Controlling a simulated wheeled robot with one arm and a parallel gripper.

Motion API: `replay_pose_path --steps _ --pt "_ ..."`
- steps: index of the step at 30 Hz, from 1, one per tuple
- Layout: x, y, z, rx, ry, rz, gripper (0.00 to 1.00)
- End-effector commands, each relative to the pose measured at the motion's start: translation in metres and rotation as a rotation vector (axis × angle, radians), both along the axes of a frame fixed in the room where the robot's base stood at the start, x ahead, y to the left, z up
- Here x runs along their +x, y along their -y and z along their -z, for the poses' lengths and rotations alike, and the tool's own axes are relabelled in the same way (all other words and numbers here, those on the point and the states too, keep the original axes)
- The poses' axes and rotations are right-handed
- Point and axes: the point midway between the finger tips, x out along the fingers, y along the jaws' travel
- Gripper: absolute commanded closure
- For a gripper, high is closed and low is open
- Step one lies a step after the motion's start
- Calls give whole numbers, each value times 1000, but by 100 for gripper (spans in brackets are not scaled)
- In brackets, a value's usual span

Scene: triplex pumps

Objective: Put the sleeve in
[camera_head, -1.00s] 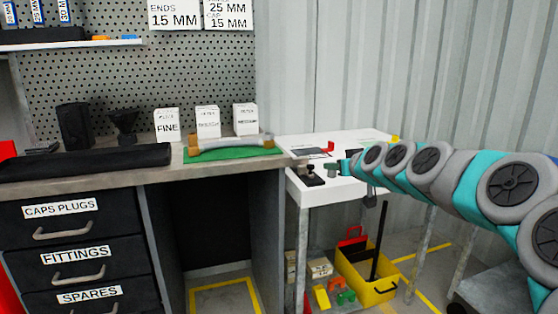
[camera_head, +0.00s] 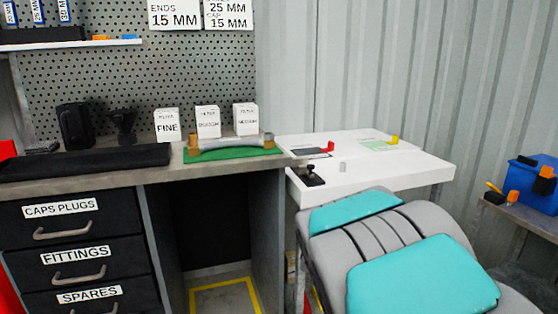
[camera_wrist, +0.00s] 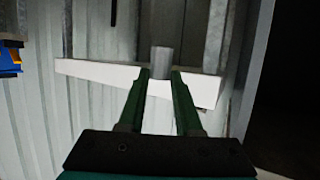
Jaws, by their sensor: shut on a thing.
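My gripper (camera_wrist: 161,74) shows in the wrist view as two dark green fingers, shut on a grey cylinder, which looks like the sleeve (camera_wrist: 162,59). The cylinder sticks out past the fingertips. In the head view my gripper and what it holds are hidden behind my own arm, which fills the lower right. A black fixture (camera_head: 311,177) sits near the table's left front corner. No opening for the sleeve can be made out.
A workbench (camera_head: 200,172) stands left of the table, with a green mat (camera_head: 230,155) bearing a grey tube with brass ends. White filter boxes (camera_head: 208,122) stand behind it. A blue bin (camera_head: 530,185) is at the far right. Most of the table's right part is clear.

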Motion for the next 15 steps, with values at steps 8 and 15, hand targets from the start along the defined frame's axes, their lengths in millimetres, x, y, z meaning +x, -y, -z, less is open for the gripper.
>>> replay_pose_path --steps 8,15 --pt "-6 -1 16 -5 0 54 100" --pt "-5 -3 14 1 1 52 100"
